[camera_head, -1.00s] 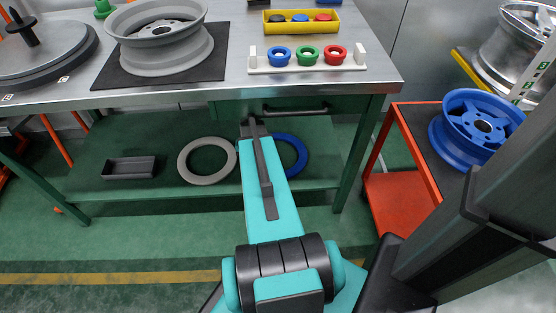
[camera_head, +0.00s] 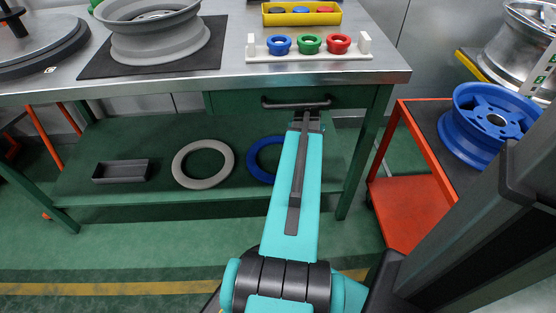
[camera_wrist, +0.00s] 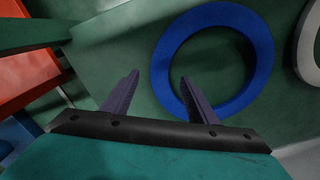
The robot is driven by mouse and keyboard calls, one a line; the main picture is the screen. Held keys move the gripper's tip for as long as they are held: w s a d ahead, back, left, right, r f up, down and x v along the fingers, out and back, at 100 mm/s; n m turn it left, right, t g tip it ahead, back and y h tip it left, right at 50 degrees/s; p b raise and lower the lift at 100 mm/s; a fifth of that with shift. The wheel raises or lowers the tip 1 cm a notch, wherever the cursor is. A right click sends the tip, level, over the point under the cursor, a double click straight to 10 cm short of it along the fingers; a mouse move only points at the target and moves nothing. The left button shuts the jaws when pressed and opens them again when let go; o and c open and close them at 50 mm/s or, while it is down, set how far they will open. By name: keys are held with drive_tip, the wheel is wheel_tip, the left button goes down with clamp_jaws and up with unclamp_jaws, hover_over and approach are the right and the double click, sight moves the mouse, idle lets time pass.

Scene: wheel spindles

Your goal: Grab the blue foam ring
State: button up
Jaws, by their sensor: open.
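The blue foam ring (camera_head: 259,160) lies on the green lower shelf under the workbench, its right part hidden behind my arm in the head view. In the wrist view the whole blue ring (camera_wrist: 262,62) shows nearly face on, right of centre, with green shelf through its hole. My gripper (camera_wrist: 159,76) is open and empty. Its right finger overlaps the ring's lower-left edge in the picture; the left finger is left of the ring. I cannot tell how far the fingers are from it. In the head view the fingers are not clear at the arm's far end.
A grey ring (camera_head: 178,166) lies left of the blue one on the shelf (camera_head: 110,203), with a dark tray (camera_head: 121,171) further left. A drawer with a handle (camera_head: 296,104) is above. A red cart (camera_head: 412,215) with a blue wheel (camera_head: 488,121) stands to the right.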

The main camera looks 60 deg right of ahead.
idle(0.3)
drive_tip(key=shift+f+b, duration=1.45)
drive_tip(key=shift+f, duration=2.3)
drive_tip(key=c, duration=1.1)
drive_tip(key=shift+r, duration=0.15)
